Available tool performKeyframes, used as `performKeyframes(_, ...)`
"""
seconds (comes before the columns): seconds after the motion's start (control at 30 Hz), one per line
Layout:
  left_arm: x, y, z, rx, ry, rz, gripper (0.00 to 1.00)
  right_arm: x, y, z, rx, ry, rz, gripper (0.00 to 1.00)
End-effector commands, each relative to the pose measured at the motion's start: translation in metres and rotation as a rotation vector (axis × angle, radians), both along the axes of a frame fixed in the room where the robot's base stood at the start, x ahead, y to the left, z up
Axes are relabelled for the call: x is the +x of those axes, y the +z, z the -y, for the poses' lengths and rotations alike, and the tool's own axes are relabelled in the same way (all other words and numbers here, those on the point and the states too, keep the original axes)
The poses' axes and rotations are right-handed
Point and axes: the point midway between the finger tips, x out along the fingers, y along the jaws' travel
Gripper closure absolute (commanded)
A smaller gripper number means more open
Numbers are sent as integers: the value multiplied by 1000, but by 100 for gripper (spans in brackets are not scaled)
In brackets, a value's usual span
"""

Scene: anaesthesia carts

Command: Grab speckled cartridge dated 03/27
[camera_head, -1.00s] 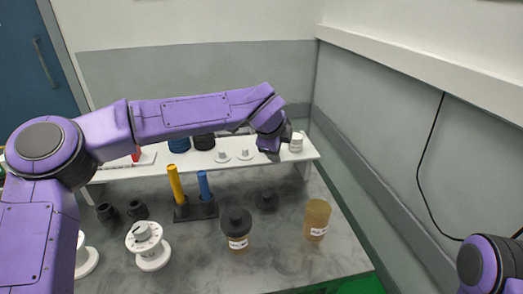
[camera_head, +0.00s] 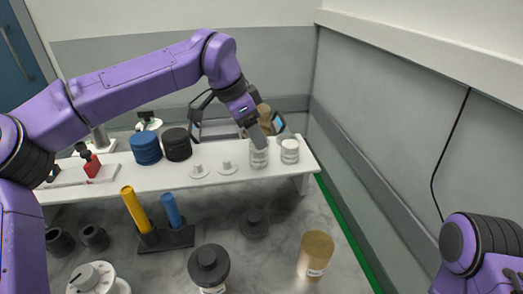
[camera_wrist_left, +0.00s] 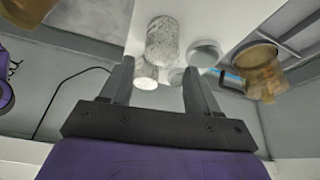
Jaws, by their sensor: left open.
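A pale speckled cartridge (camera_head: 259,157) stands upright on the white shelf (camera_head: 150,182), towards its right end. A second pale cartridge (camera_head: 290,153) stands just right of it. No date is readable on either. My left gripper (camera_head: 258,133) is open and empty, reaching down from above and behind the first cartridge and partly covering its top. In the left wrist view, a speckled cartridge (camera_wrist_left: 162,42) shows beyond the gap between the two open fingers (camera_wrist_left: 157,85). My right arm shows at the lower right, with its gripper out of frame.
Two white spindles (camera_head: 227,167) and dark and blue ribbed cylinders (camera_head: 146,148) stand left on the shelf. Below are a yellow tube (camera_head: 136,210), a blue tube (camera_head: 172,210), a black-capped jar (camera_head: 209,265) and an amber jar (camera_head: 315,255). A wall closes the right side.

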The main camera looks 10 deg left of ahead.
Motion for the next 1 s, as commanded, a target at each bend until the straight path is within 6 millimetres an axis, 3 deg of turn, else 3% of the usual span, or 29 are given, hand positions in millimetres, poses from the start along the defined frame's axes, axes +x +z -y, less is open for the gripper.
performKeyframes(0.17, 4, -20, 1, 0, 11, 1, 39, 0, 5, 0, 0, 0, 0, 0)
performKeyframes(0.43, 13, -60, 20, 0, 6, 1, 39, 0, 18, 0, 0, 0, 1, 0)
performKeyframes(0.7, 14, -66, 22, 0, 7, 3, 39, 0, 17, 0, -1, 0, 1, 0)
performKeyframes(0.83, 14, -65, 22, 0, 6, 4, 81, 0, 17, 0, -1, 0, 1, 0)
performKeyframes(1.0, 15, -65, 23, 0, 6, 4, 81, 0, 17, 0, -1, 0, 1, 0)
